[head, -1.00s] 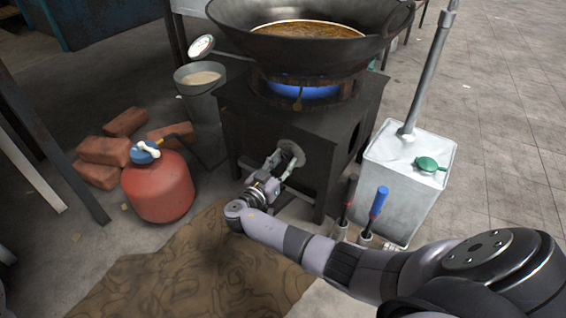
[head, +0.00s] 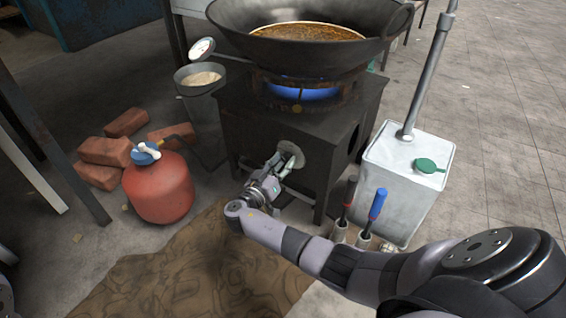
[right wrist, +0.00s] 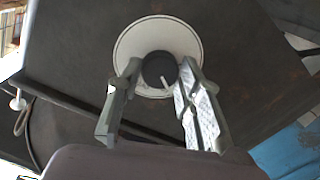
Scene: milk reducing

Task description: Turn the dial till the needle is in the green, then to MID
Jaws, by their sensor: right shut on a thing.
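The dial is a dark round knob (right wrist: 158,66) with a pale pointer line, on a white round plate (right wrist: 160,32) on the front of the black stove (head: 253,135). The plate also shows in the head view (head: 291,152), partly behind my gripper. My right gripper (right wrist: 161,72) is shut on the knob, one finger on each side. In the head view my right gripper (head: 284,164) reaches the stove front from below. A round white gauge (head: 201,49) stands at the left of the wok; its needle and colours are too small to read.
A wok (head: 300,52) of brown liquid sits over a blue flame (head: 303,92). A red gas cylinder (head: 160,188), bricks (head: 104,151) and a bucket (head: 200,78) are left. A metal can (head: 400,185) and two handled tools (head: 377,205) stand right.

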